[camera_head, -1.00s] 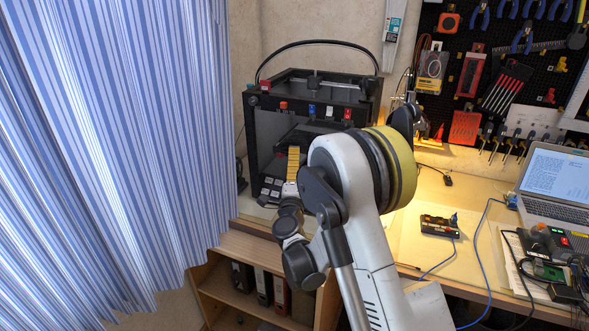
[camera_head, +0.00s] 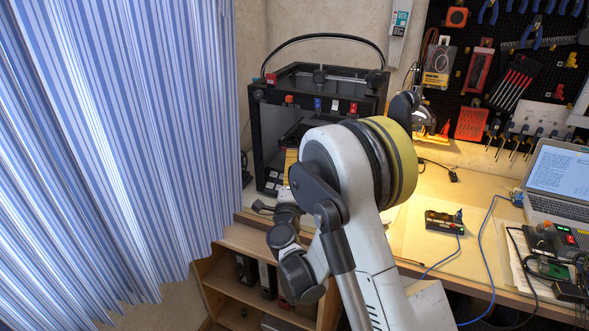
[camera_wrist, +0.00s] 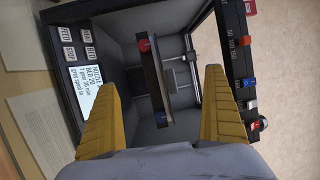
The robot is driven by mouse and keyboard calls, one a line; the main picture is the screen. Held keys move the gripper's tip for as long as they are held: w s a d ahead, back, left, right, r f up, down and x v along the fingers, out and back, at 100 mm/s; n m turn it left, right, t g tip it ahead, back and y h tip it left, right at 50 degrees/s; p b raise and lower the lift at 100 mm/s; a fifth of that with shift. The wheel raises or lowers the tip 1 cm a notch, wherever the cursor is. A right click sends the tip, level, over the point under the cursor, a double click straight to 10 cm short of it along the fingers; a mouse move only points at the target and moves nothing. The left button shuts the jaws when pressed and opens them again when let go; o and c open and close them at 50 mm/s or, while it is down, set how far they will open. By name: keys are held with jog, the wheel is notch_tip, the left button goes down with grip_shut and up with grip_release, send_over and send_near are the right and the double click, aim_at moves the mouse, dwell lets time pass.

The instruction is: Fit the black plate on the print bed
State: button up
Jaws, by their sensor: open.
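The black 3D printer (camera_head: 263,145) stands at the back left of the bench, its front open. In the wrist view it appears turned on its side. A dark flat slab (camera_wrist: 153,85) with a red knob and a blue part lies across its opening, seen nearly edge-on. I cannot tell whether this slab is the black plate, the print bed or both together. My gripper (camera_wrist: 163,85) is open, its yellow fingers apart on either side of the slab, with no contact visible. In the head view a yellow finger (camera_head: 290,162) shows at the printer's front, mostly hidden by my arm.
The printer's display (camera_wrist: 92,97) and buttons lie beside one finger, its knobbed frame edge (camera_wrist: 240,70) beyond the other. A striped curtain (camera_head: 110,150) hangs left. A laptop (camera_head: 560,180) and small electronics are at right. A shelf with binders (camera_head: 255,275) is below.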

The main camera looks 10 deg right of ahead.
jog(key=shift+s+a, duration=0.55)
jog(key=shift+s, duration=0.2)
jog(key=shift+s+a, duration=0.55)
jog(key=shift+s, duration=0.2)
grip_shut()
jog(key=shift+r, duration=0.15)
dwell(0.5)
notch_tip(320, 180, up, 2)
jog(key=shift+r+p, duration=0.1)
jog(key=shift+p, duration=0.65)
jog(key=shift+w, duration=0.15)
